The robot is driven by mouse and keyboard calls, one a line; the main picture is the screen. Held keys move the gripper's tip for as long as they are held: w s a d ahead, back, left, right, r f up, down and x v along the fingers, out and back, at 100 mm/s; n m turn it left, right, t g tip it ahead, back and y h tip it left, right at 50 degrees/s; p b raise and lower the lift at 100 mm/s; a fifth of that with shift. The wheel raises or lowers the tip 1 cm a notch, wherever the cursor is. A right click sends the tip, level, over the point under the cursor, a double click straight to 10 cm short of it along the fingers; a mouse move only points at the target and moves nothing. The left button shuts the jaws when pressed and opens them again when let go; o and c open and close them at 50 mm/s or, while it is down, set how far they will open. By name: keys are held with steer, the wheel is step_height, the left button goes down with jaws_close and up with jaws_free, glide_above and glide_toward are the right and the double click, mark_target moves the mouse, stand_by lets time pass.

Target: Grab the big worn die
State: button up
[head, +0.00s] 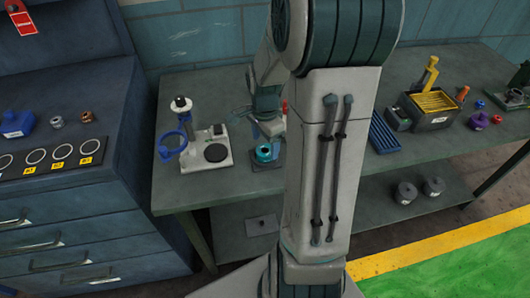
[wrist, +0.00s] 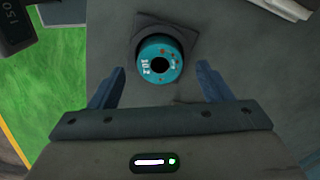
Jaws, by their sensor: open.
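A thick teal round die with a dark centre hole and small reddish and pale marks on its face (wrist: 172,50) sits on a dark square pad (wrist: 194,24). In the head view the teal die (head: 264,150) is on the bench, just left of my arm. My gripper (wrist: 160,69) is open, its two blue fingers apart and empty. In the wrist view the die lies between and slightly beyond the fingertips, apart from both. In the head view my arm hides much of my gripper.
A grey stand with a blue ring (head: 207,153) is left of the die. Right of my arm are a blue slotted tray (head: 384,133), a dark bin with yellow dividers (head: 433,108) and a purple ring (head: 478,121). A blue-grey cabinet (head: 75,185) is at left.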

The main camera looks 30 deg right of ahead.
steer(key=shift+f, duration=1.4)
steer(key=c, duration=1.5)
steer(key=shift+r, duration=0.2)
